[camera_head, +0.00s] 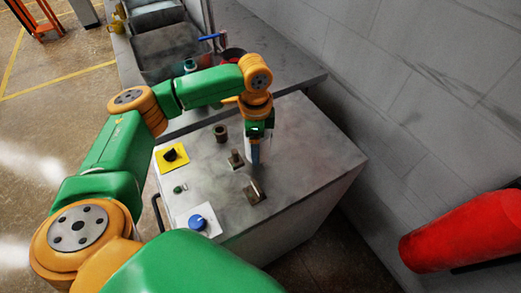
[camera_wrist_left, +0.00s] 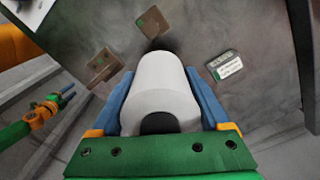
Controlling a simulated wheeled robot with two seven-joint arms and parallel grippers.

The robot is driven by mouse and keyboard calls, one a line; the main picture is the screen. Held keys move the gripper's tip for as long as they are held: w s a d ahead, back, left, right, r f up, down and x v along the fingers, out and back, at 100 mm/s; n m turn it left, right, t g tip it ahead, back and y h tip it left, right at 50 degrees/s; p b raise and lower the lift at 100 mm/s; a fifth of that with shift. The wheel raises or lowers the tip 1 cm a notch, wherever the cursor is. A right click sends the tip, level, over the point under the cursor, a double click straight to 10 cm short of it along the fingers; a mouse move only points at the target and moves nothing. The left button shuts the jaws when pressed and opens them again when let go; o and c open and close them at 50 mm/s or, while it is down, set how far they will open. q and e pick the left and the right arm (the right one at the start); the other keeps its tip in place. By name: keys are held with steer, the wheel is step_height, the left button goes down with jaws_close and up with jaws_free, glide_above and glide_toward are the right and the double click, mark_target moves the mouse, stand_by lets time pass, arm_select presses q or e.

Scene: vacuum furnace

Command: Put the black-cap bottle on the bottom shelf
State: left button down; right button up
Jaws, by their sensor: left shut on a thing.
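My left gripper (camera_head: 255,158) points down over the grey machine top. In the left wrist view its blue fingers (camera_wrist_left: 163,100) are shut on a white bottle (camera_wrist_left: 160,80) with a black cap (camera_wrist_left: 159,123). The cap faces the camera and the bottle's far end points toward the machine top. I cannot tell whether the bottle touches it. In the head view the gripper mostly hides the bottle. What looks like my right gripper (camera_wrist_left: 67,93) shows small at the left of the wrist view. I cannot make out a bottom shelf.
The grey machine top (camera_head: 300,150) bears a yellow plate with a black knob (camera_head: 171,154), a blue knob (camera_head: 197,222) and brown metal blocks (camera_head: 254,192). A labelled object (camera_wrist_left: 226,65) lies near the bottle in the wrist view. A red cylinder (camera_head: 465,230) is at right.

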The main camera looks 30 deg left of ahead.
mark_target(261, 154)
arm_select(q)
steer(key=f, duration=0.2)
steer(key=d+f+p, duration=0.1)
steer(key=f, duration=0.1)
steer(key=shift+w+f, duration=0.1)
steer(key=shift+w, duration=0.15)
steer(key=shift+f, duration=0.1)
steer(key=shift+w+a, duration=0.1)
steer(key=shift+c, duration=0.6)
jaws_free()
steer(key=shift+f, duration=0.1)
steer(key=shift+o, duration=0.6)
